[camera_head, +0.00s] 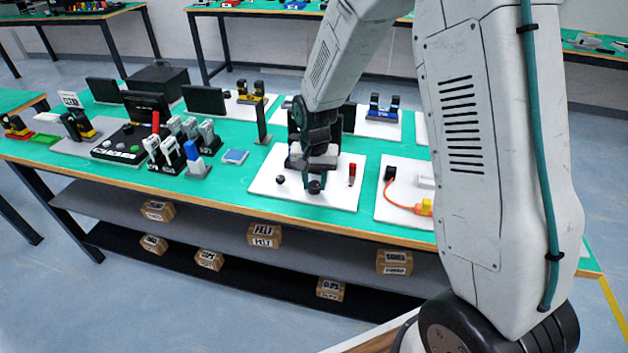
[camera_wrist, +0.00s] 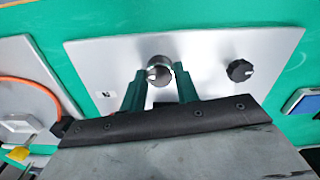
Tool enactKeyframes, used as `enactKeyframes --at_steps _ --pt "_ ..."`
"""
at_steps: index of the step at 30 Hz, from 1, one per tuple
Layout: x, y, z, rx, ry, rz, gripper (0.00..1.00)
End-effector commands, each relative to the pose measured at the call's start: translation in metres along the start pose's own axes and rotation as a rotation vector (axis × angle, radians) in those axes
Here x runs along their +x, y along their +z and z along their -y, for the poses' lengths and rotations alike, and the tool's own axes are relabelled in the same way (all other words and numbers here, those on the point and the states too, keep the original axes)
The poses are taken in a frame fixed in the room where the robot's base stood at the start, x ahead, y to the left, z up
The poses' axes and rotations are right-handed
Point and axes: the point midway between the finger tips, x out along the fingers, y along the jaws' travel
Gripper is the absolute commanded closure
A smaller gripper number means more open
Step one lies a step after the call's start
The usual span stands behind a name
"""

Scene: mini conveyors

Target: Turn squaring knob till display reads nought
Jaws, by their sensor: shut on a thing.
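My gripper (camera_head: 314,178) points down over a white panel (camera_head: 262,186) on the green table. In the wrist view my two dark green fingers (camera_wrist: 160,80) sit on either side of a round knob (camera_wrist: 158,68) with a pale marker and are shut on it. This held knob also shows as a dark shape low on the panel in the head view (camera_head: 315,187). A second black knob (camera_wrist: 240,70) stands free on the same panel; in the head view it is left of the gripper (camera_head: 280,180). No readable display shows; the arm hides the panel's back part.
A red-topped upright piece (camera_head: 352,170) stands on the panel right of my gripper. Another white board (camera_head: 395,212) with an orange cable (camera_head: 402,206) lies further right. A blue-topped square piece (camera_head: 235,157) and several lever clamps (camera_head: 168,150) stand to the left.

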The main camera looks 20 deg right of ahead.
Motion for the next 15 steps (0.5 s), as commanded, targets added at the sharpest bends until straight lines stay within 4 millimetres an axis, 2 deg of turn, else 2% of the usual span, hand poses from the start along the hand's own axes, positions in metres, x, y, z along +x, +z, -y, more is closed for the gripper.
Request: enactKeyframes --at_steps 11,12,14,15 --pt "-0.0015 -0.002 0.001 0.003 -0.003 -0.006 0.92" --pt "-0.0015 -0.002 0.001 0.003 -0.003 -0.006 0.61" --pt "-0.0014 -0.0018 0.0009 0.003 -0.003 -0.005 0.48" --pt "-0.0013 -0.0016 0.0008 0.003 -0.002 -0.005 0.48"
